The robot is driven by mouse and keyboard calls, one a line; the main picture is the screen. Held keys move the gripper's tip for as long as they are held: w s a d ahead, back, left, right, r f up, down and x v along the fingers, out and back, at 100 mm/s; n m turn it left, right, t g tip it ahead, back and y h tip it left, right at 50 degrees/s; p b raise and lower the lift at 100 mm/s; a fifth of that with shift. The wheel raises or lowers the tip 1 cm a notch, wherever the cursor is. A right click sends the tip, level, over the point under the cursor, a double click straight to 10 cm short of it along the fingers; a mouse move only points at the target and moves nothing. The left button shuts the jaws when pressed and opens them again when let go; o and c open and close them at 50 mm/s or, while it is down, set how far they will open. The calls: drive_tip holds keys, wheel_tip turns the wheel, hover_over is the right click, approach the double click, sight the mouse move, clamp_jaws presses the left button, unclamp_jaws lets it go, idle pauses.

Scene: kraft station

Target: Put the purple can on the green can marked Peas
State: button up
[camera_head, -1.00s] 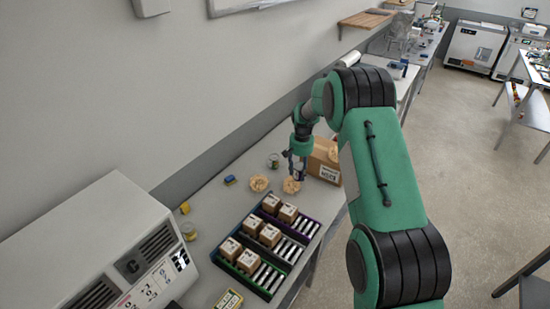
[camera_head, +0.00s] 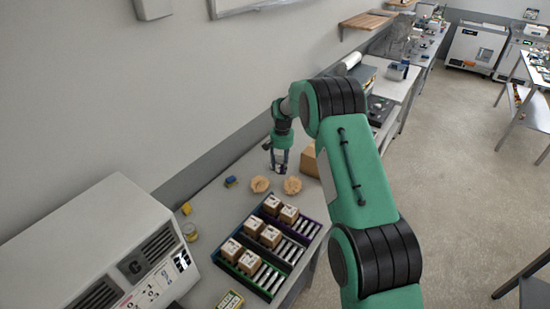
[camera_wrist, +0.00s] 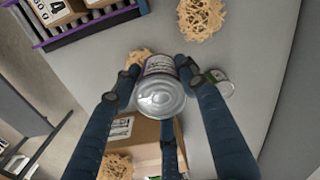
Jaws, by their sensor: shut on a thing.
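The purple can (camera_wrist: 161,90) is held between the fingers of my gripper (camera_wrist: 162,85), its silver end facing the wrist camera and a strip of its purple label showing. In the head view my gripper (camera_head: 280,160) is over the back of the bench, near the wall. The green can (camera_wrist: 222,86) stands on the bench just right of the held can in the wrist view, partly hidden by a finger. Its marking is not readable. In the head view the green can is hidden behind or under my gripper.
Two piles of tan shreds (camera_head: 260,184) (camera_head: 292,185) lie in front of my gripper. A cardboard box (camera_head: 310,160) stands to its right. A rack (camera_head: 240,240) with small boxes is nearer. A blue sponge-like block (camera_head: 230,181) lies to the left.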

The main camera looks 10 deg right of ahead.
drive_tip(key=shift+w+f+p, duration=0.25)
drive_tip(key=shift+w, duration=2.4)
drive_tip(key=shift+w+f+p, duration=0.25)
drive_tip(key=shift+w, duration=2.4)
drive_tip(key=shift+w+f+p, duration=0.25)
drive_tip(key=shift+w, duration=2.4)
drive_tip(key=shift+f, duration=1.75)
drive_tip(key=shift+f, duration=0.15)
drive_tip(key=o, duration=1.3)
drive_tip(key=shift+c, duration=0.2)
wheel_tip(320, 180, up, 12)
